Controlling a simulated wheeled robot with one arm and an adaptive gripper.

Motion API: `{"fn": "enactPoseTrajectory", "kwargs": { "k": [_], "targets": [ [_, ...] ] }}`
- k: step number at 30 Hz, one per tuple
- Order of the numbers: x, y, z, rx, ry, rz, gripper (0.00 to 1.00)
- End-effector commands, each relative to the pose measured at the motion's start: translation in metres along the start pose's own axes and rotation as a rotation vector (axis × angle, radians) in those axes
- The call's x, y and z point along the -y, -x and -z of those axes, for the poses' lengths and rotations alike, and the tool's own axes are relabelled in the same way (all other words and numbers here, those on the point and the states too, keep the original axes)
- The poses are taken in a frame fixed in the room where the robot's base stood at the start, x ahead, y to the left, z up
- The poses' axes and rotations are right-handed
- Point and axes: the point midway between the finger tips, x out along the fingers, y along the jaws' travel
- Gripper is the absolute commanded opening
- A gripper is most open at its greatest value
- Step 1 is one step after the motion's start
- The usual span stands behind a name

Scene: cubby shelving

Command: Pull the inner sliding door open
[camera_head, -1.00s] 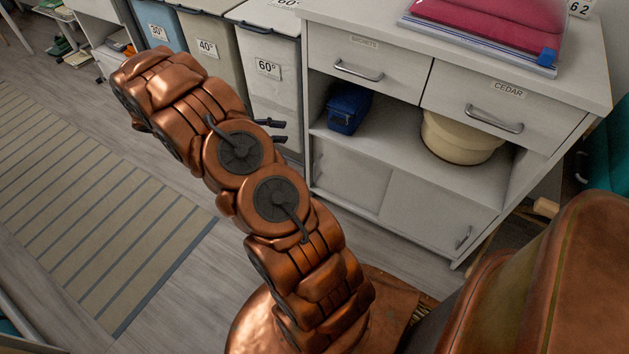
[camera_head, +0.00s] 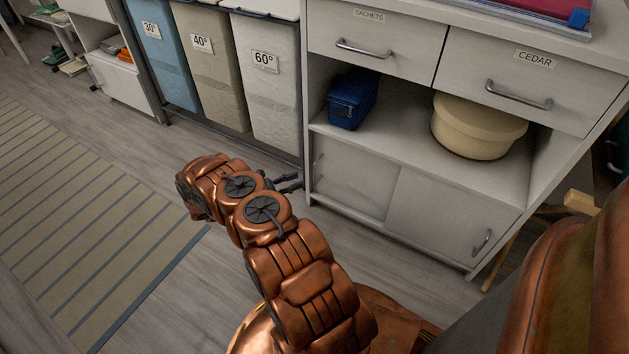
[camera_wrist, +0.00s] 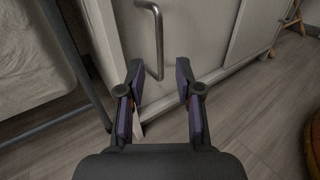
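The cabinet's lower bay has two pale sliding doors, both shut across it. The left door (camera_head: 356,182) looks set behind the right door (camera_head: 452,215) and is probably the inner one. A bar handle (camera_wrist: 155,42) stands upright near the left door's left edge and fills the upper middle of the wrist view. My gripper (camera_head: 290,183) is low, just left of the cabinet's left side in the head view. In the wrist view my gripper (camera_wrist: 157,82) is open and empty, its fingers on either side of the handle's lower end in the picture. I see no contact with the handle.
Laundry bins (camera_head: 272,90) stand left of the cabinet, with a dark frame rail (camera_wrist: 60,118) close by. The shelf above the doors holds a blue box (camera_head: 352,98) and a cream tub (camera_head: 476,125). Floor before the doors is clear.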

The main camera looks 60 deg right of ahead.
Motion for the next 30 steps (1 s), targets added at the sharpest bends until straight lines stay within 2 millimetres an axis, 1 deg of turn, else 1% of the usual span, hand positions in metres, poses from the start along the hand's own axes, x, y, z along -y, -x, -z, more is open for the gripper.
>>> {"fn": "enactPoseTrajectory", "kwargs": {
  "k": [1,5,8,15,21,24,30],
  "targets": [
    [0.000,-0.001,0.006,0.002,0.004,-0.002,0.35],
    [0.000,-0.008,0.008,0.005,0.007,-0.005,0.35],
    [0.000,-0.019,0.009,0.005,0.008,-0.005,0.35],
    [-0.001,-0.054,0.008,0.003,0.004,-0.005,0.35],
    [0.000,-0.074,0.007,0.005,0.007,-0.004,0.35],
    [0.001,-0.078,0.007,0.005,0.008,-0.004,0.35],
    [0.000,-0.079,0.006,0.004,0.007,-0.005,0.35]
  ]
}}
